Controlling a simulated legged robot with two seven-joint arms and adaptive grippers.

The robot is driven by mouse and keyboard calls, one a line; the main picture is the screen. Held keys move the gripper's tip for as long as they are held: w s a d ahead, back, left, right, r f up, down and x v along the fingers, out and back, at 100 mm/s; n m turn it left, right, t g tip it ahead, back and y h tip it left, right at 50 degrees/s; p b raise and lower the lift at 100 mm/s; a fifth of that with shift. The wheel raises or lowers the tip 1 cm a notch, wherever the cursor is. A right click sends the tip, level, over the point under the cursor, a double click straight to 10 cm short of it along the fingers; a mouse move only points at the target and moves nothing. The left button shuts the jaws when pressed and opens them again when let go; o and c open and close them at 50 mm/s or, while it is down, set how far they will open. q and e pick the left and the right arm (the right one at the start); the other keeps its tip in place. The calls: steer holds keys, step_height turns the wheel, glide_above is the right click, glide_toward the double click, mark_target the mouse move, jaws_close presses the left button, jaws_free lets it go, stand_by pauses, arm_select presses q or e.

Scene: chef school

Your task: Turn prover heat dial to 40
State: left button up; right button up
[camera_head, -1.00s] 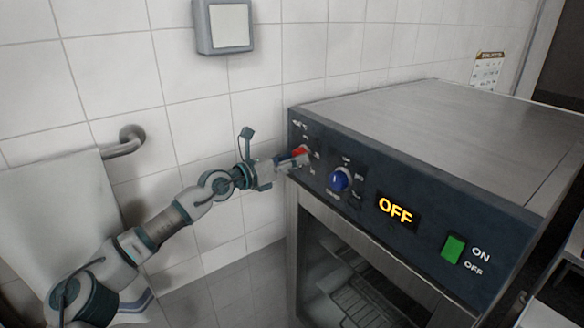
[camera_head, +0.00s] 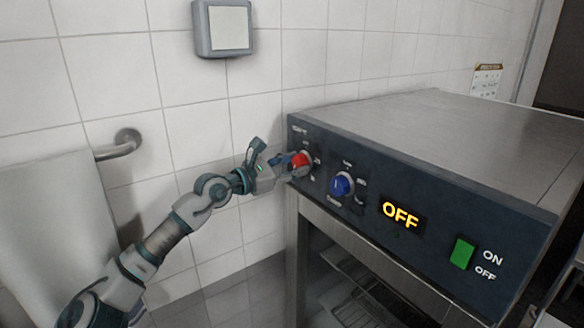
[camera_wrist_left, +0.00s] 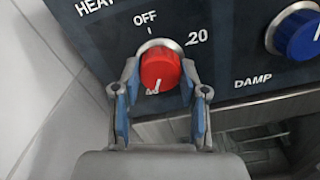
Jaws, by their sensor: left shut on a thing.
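The red heat dial (camera_head: 301,159) is at the left end of the prover's dark front panel (camera_head: 440,207). In the left wrist view the red dial (camera_wrist_left: 160,68) sits below the word OFF, with 20 to its upper right. A short white mark shows on the dial's lower edge; other numbers are hidden. My left gripper (camera_head: 292,164) has its fingers on both sides of the dial and is shut on it. My right gripper is not in view.
A blue dial marked DAMP (camera_head: 342,184) is right of the heat dial. The display (camera_head: 401,215) reads OFF, and a green switch (camera_head: 463,253) is further right. A tiled wall and a metal rail (camera_head: 122,145) are on the left.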

arm_select(q)
steer(key=shift+a+r, duration=0.1)
steer(key=shift+r, duration=0.15)
steer(key=o, duration=0.9)
steer(key=shift+o, duration=1.2)
steer(key=shift+w+f, duration=0.1)
steer(key=shift+w, duration=0.1)
steer(key=shift+w+d+f, duration=0.15)
steer(key=shift+d, duration=0.1)
steer(key=shift+s+a, duration=0.1)
steer(key=shift+s, duration=0.15)
steer(key=v, duration=0.6)
steer(key=shift+a, duration=0.4)
steer(key=shift+s+f, duration=0.1)
steer(key=shift+s, duration=0.05)
